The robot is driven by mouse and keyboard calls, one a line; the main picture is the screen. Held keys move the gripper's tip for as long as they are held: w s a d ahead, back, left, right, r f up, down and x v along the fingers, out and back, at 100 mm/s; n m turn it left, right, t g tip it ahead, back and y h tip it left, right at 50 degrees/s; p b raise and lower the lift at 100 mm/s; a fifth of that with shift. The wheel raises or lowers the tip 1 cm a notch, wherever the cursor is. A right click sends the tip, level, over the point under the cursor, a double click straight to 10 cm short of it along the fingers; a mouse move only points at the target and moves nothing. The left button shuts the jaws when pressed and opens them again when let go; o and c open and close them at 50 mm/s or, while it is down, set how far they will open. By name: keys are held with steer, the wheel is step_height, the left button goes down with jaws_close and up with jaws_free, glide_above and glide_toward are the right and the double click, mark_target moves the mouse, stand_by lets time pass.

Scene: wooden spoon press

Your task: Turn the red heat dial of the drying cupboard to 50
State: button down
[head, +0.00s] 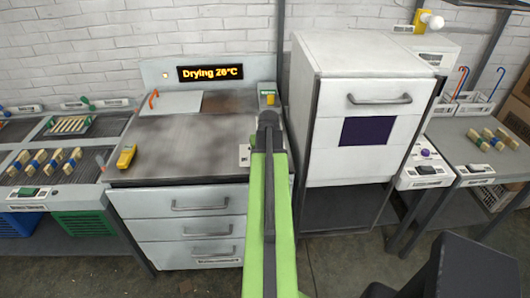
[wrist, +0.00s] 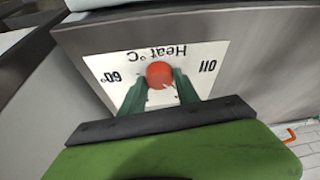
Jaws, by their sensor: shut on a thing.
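The red heat dial (wrist: 160,74) sits on a white label plate (wrist: 205,55) that reads "Heat °C", upside down in the wrist view. Numerals stand on both sides of the dial. A small pale mark shows at the dial's lower edge, but its exact reading is unclear. My gripper (wrist: 161,84) has its two green fingers on either side of the dial and is shut on it. In the head view my green arm hides the dial. The orange display (head: 210,72) at the back reads "Drying 26°C".
A grey-topped bench with drawers (head: 205,200) stands left of my arm. A white cabinet (head: 355,155) with a dark window stands close on the right. A yellow object (head: 126,157) lies on the bench top. Racks with wooden pieces (head: 50,165) are at far left.

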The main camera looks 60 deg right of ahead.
steer(key=m, duration=0.2)
steer(key=m+g, duration=0.1)
steer(key=shift+w+a+m+h, duration=0.1)
steer(key=shift+a+m+h, duration=0.05)
steer(key=shift+m+h, duration=0.2)
steer(key=m, duration=0.2)
steer(key=m+g, duration=0.1)
steer(key=shift+w+m+g, duration=0.2)
steer(key=shift+m+g, duration=0.1)
steer(key=shift+m, duration=0.05)
steer(key=m+g, duration=0.1)
steer(key=m, duration=0.2)
steer(key=m+g, duration=0.1)
steer(key=m, duration=0.2)
steer(key=shift+w+m+g, duration=0.2)
steer(key=shift+m+g, duration=0.1)
steer(key=c, duration=0.9)
jaws_free()
steer(key=shift+c, duration=0.2)
steer(key=shift+o, duration=0.2)
